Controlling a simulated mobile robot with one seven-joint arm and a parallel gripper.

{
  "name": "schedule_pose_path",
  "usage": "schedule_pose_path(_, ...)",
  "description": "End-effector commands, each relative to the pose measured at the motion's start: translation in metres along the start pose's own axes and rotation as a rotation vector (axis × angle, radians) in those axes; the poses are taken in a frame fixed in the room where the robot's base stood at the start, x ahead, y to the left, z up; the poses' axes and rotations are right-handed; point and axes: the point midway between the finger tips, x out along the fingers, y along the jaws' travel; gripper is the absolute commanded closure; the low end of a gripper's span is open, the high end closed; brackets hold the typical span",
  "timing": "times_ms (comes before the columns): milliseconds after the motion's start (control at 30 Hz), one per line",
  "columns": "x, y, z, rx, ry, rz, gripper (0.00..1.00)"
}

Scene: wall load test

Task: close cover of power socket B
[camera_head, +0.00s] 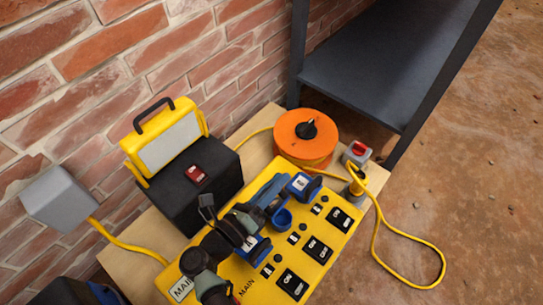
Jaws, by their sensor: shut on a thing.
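A yellow power panel (328,222) lies on the wooden table, with a row of blue sockets and black ON/OFF switch plates. The middle socket (282,218), which I take to be power socket B, shows a round blue opening. Its blue cover (270,189) seems to stand raised behind the opening. My dark gripper (258,207) reaches in from the lower left and is shut, apparently on this cover; its fingertips are partly hidden. The far socket (304,184) and near socket (258,248) are blue with white labels and look covered.
A black box with a yellow-framed lamp (168,143) stands behind the panel. An orange cable reel (304,137) and a red-buttoned grey box (356,153) stand at the far end. A yellow cable (377,235) loops over the right edge. A grey wall box (60,199) is at left.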

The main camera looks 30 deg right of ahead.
Motion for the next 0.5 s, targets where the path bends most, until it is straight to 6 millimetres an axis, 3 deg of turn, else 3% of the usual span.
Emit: schedule_pose_path(500, -0.0011, -0.0018, -0.0044, 0.097, -0.002, 0.008, 1.0)
